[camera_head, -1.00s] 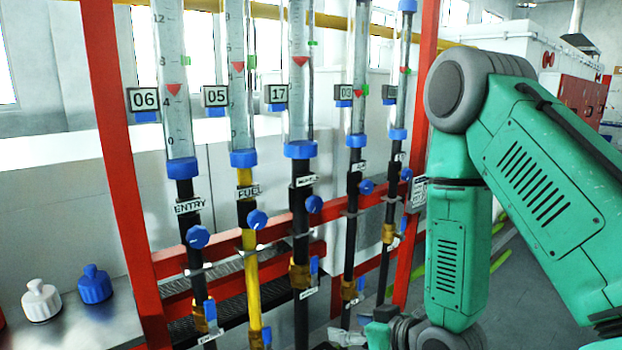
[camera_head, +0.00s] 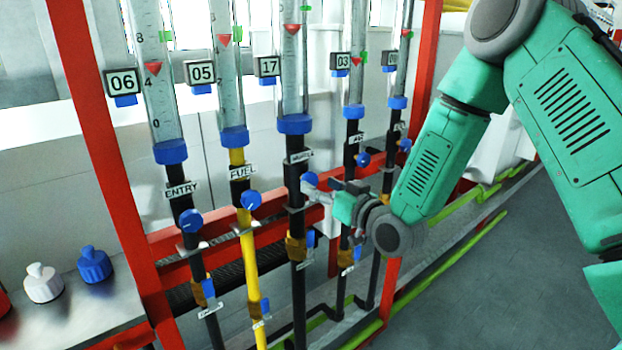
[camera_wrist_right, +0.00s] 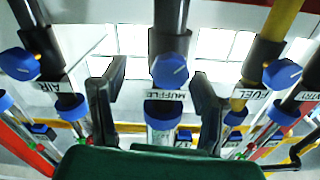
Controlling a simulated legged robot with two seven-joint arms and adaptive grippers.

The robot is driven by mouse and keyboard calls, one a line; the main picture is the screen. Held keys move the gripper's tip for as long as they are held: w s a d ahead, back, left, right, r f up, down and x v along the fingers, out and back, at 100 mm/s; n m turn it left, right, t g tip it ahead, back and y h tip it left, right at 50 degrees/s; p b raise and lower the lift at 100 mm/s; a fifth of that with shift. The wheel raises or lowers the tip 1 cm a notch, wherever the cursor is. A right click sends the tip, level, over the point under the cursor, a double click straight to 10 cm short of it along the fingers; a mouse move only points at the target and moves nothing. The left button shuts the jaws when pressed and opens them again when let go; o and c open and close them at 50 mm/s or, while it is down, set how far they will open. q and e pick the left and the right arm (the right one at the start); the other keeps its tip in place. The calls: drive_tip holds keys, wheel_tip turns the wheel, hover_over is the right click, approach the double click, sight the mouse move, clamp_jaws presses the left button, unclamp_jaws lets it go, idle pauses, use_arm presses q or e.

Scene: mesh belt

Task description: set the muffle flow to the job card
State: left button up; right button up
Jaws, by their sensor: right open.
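My left gripper is not in view. No job card is readable.
ENTRY (camera_head: 181,190) and FUEL (camera_head: 242,172) labels mark pipes to the left, with their own blue knobs (camera_head: 190,220). More tubes stand to the right. A red frame (camera_head: 100,165) surrounds them. White and blue bottles (camera_head: 95,264) stand on a metal bench at left.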

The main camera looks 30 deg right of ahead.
sight(312, 183)
drive_tip(key=shift+w+d+r, duration=0.2)
drive_tip(key=shift+w+d, duration=0.1)
drive_tip(key=shift+w, duration=0.3)
drive_tip(key=shift+w+a+r, duration=0.1)
drive_tip(key=shift+w+a, duration=0.3)
drive_tip(key=shift+a, duration=0.25)
drive_tip(key=shift+w+a, duration=0.35)
drive_tip(key=shift+a, duration=0.25)
drive_tip(key=shift+w+a, duration=0.2)
drive_tip(key=shift+a, duration=0.15)
drive_tip(key=c, duration=0.3)
drive_tip(key=shift+d, duration=0.25)
drive_tip(key=c, duration=0.6)
drive_tip(key=shift+s+d, duration=0.2)
drive_tip(key=shift+d, duration=0.15)
drive_tip(key=shift+c, duration=0.3)
drive_tip(key=shift+s+d, duration=0.25)
drive_tip(key=shift+d, duration=0.05)
drive_tip(key=shift+c, duration=0.7)
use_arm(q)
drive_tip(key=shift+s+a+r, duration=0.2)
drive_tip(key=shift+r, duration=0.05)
use_arm(e)
drive_tip(key=shift+a, duration=0.1)
drive_tip(key=shift+c, duration=0.3)
